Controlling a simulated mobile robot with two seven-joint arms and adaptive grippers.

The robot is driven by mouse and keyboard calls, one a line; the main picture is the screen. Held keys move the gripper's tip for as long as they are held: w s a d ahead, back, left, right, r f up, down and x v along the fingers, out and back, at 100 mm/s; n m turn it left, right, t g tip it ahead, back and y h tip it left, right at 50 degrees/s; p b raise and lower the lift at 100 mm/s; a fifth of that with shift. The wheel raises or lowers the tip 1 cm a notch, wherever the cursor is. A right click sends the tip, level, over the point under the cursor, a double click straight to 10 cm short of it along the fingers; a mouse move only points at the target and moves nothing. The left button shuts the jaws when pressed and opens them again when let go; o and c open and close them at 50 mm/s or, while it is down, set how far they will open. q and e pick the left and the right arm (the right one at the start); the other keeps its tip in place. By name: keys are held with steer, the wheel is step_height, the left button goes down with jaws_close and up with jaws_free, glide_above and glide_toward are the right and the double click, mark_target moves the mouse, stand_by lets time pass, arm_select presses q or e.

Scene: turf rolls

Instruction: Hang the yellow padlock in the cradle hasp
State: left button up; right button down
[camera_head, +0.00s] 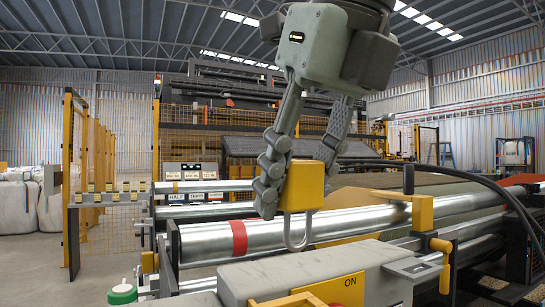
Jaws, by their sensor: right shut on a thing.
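My right gripper (298,180) comes down from the top of the view and is shut on the yellow padlock (306,191). The padlock's yellow body is between the fingertips, and its bare metal shackle (297,243) hangs below as a U. The padlock is upright with the shackle down, in front of the long shiny metal roller with a red band (239,240). I cannot tell whether the shackle is open or closed. I cannot clearly make out the cradle hasp. My left gripper is not in view.
A grey housing (250,285) with a yellow ON plate (345,289) and a green cap (122,294) fill the foreground. A yellow bracket (421,212) and yellow handle (443,262) stand to the right. Yellow fence posts (70,180) are at left.

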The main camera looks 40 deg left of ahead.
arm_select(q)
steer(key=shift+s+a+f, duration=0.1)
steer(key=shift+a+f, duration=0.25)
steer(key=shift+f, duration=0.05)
arm_select(e)
steer(key=shift+a+r+m+h, duration=0.4)
steer(key=shift+r+m, duration=0.25)
steer(key=shift+m, duration=0.05)
steer(key=shift+d, duration=0.1)
steer(key=shift+s, duration=0.1)
